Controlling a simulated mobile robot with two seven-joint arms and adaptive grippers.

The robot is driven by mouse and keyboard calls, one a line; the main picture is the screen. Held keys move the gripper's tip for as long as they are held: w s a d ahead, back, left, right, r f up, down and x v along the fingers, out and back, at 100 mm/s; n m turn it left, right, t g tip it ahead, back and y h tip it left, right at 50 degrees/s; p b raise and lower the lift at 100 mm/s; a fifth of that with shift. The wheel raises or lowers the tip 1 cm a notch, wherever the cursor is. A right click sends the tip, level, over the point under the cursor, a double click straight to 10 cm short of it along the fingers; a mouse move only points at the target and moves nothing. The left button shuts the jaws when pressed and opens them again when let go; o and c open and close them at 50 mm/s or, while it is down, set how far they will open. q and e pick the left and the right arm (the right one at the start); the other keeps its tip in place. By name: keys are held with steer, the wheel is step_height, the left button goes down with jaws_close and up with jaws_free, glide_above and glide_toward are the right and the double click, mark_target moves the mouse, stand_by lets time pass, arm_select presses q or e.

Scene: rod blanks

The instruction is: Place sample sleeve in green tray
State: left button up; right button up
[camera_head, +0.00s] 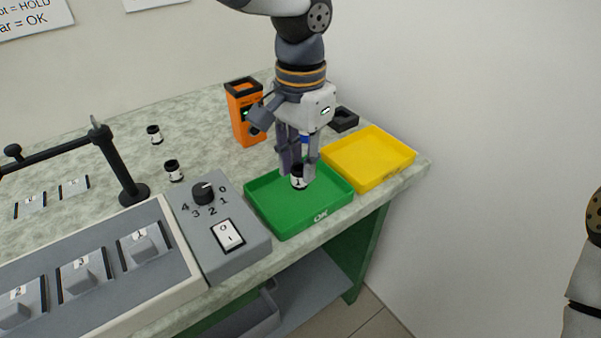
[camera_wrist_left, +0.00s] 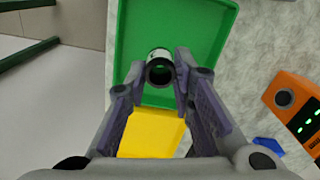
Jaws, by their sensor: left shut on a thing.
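The sample sleeve (camera_head: 298,178) is a small white cylinder with black ends and a "1" mark. My left gripper (camera_head: 298,165) is shut on it and points down over the green tray (camera_head: 328,211), which carries an "OK" label. In the left wrist view the sleeve (camera_wrist_left: 159,68) sits between the fingertips of the gripper (camera_wrist_left: 158,78), with the green tray (camera_wrist_left: 212,35) behind it. I cannot tell whether the sleeve touches the tray floor. The rest of the tray floor that shows is empty. My right gripper is not in view.
A yellow tray (camera_head: 369,158) stands right of the green one. A grey switch box (camera_head: 222,255) stands to its left. Two more sleeves, one farther back (camera_head: 154,134) and one nearer (camera_head: 174,171), stand on the table.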

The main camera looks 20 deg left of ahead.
mark_target(299, 171)
arm_select(q)
steer(key=shift+w+a+f, duration=0.1)
steer(key=shift+w+f, duration=0.2)
steer(key=shift+f, duration=0.05)
steer(key=f, duration=0.3)
steer(key=shift+w+a+f, duration=0.15)
steer(key=shift+w+f, duration=0.05)
steer(key=shift+r, duration=0.1)
steer(key=o, duration=0.3)
steer(key=shift+f, duration=0.2)
steer(key=o, duration=0.4)
steer(key=shift+o, duration=0.2)
